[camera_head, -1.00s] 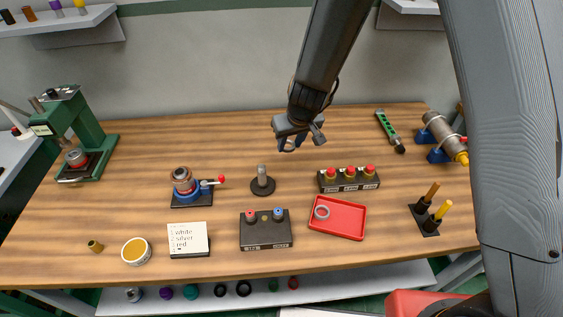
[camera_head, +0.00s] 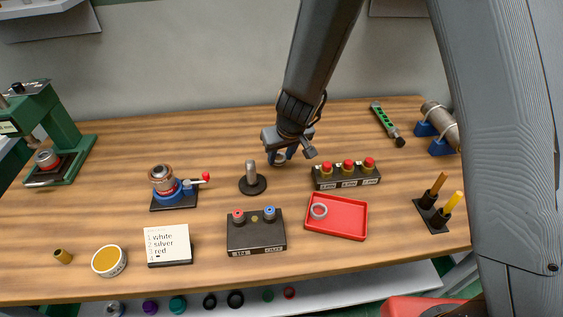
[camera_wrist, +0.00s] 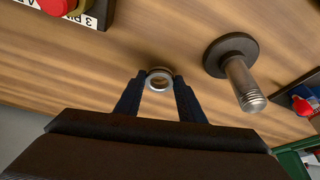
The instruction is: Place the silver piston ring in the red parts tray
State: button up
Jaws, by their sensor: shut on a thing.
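My gripper (camera_wrist: 160,92) is shut on a silver ring (camera_wrist: 159,79), held between the two fingertips above the bare wood in the wrist view. In the head view my gripper (camera_head: 287,156) hangs over the table behind the button row, and the ring shows small at its tips (camera_head: 280,157). The red parts tray (camera_head: 345,236) lies nearer the front, below and right of my gripper. A pale ring (camera_head: 319,211) lies inside the tray at its left side, apart from my gripper.
A post on a round base (camera_head: 253,184) stands left of my gripper. A three-button box (camera_head: 346,180) stands between my gripper and the tray. A two-button box (camera_head: 256,235) is left of the tray.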

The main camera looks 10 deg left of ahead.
jog(key=shift+f+b, duration=0.35)
jog(key=shift+f, duration=0.2)
jog(key=shift+f, duration=0.2)
jog(key=o, duration=1)
jog(key=shift+r, duration=0.2)
jog(key=shift+r+p, duration=0.3)
jog(key=p+v, duration=0.7)
jog(key=v, duration=0.4)
jog(key=shift+s+r+p, duration=0.2)
jog(key=shift+p, duration=0.15)
jog(key=shift+d, duration=0.1)
